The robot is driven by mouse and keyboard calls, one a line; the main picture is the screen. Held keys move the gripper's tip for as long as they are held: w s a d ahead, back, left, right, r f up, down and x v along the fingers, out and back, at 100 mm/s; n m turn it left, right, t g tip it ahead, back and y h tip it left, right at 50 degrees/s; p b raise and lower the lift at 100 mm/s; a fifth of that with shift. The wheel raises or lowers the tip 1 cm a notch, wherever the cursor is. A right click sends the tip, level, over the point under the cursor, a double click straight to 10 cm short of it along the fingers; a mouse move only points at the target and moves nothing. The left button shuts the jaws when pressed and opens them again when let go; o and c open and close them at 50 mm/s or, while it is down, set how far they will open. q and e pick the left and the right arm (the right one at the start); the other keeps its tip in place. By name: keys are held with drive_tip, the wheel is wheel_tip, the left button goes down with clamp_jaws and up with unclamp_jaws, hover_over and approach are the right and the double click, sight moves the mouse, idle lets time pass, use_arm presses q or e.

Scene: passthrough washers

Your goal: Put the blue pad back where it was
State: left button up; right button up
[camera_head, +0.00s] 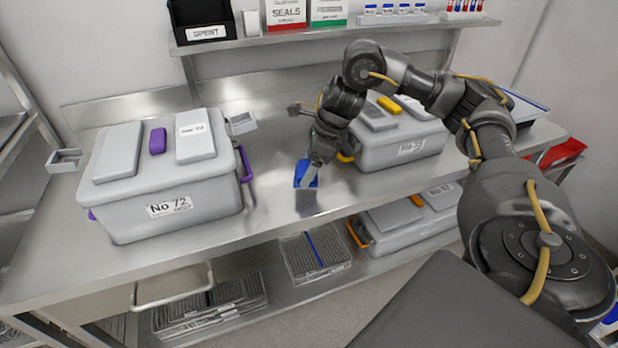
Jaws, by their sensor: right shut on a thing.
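The blue pad (302,173) is at the fingertips of my right gripper (308,178), over the steel bench (265,225) between two grey washers. My right gripper is shut on it, pointing down. The fingers hide part of the pad, and I cannot tell whether the pad touches the bench. The left washer, No 72 (115,212), has a purple pad (157,141) on its lid and a purple handle. The right washer (375,157) has a yellow pad (388,105) on its lid; my right arm covers part of it. My left gripper is not in view.
Small open metal trays stand beside the left washer (65,160) and behind it (241,123). A shelf above holds a black SPENT bin (203,33) and boxes. The lower shelf holds wire racks (315,258) and another grey washer (400,232). The bench front between the washers is clear.

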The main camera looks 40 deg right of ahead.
drive_tip(key=shift+f, duration=0.1)
drive_tip(key=f, duration=0.2)
drive_tip(key=f+b, duration=0.1)
drive_tip(key=shift+w+d+f, duration=0.2)
drive_tip(key=shift+d+f, duration=0.1)
drive_tip(key=shift+f, duration=0.05)
drive_tip(key=shift+f, duration=0.15)
drive_tip(key=o, duration=0.9)
drive_tip(key=shift+o, duration=0.3)
